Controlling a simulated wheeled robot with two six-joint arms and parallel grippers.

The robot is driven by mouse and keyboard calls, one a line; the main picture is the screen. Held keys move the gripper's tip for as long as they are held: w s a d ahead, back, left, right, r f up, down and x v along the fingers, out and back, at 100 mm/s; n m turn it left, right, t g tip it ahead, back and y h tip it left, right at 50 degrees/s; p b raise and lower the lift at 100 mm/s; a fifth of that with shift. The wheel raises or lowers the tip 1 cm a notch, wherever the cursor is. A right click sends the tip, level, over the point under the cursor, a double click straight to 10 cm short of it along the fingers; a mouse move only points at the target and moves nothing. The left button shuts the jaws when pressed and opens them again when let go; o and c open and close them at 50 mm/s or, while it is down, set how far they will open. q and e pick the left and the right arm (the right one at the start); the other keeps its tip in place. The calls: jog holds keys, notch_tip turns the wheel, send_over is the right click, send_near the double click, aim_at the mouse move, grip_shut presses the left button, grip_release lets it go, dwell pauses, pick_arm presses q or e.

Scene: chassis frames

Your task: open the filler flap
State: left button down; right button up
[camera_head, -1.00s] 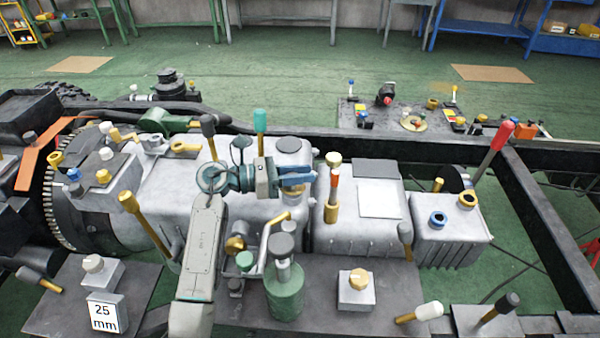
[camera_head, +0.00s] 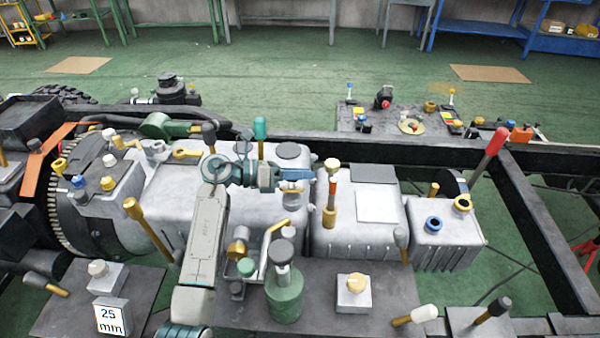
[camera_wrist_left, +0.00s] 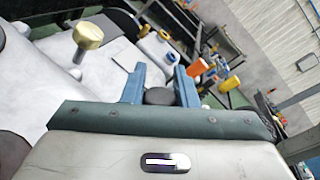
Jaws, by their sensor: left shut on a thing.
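My left gripper (camera_head: 298,178) reaches in from the lower left over the pale grey housing. Its blue fingers point right, beside the upright lever with a gold top and orange band. In the left wrist view the two blue fingers (camera_wrist_left: 160,88) stand on either side of a dark round piece, which looks like part of the filler flap (camera_wrist_left: 159,96), and are closed on it. My right gripper is not in view.
The gold-topped lever (camera_head: 331,190) stands close to the fingertips. A green bottle-shaped part (camera_head: 284,292) and a bent gold-tipped pipe (camera_head: 268,238) stand in front. A teal-topped lever (camera_head: 260,130) rises behind. A red-handled lever (camera_head: 490,150) is farther right.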

pick_arm(q)
jog(key=c, duration=1.1)
grip_release()
jog(key=shift+c, duration=0.2)
jog(key=shift+a, duration=0.1)
jog(key=shift+s+a, duration=0.1)
jog(key=shift+a, duration=0.2)
jog(key=b+v, duration=0.3)
jog(key=v, duration=0.6)
jog(key=shift+a, duration=0.25)
jog(key=shift+s+a+r, duration=0.1)
jog(key=shift+a, duration=0.1)
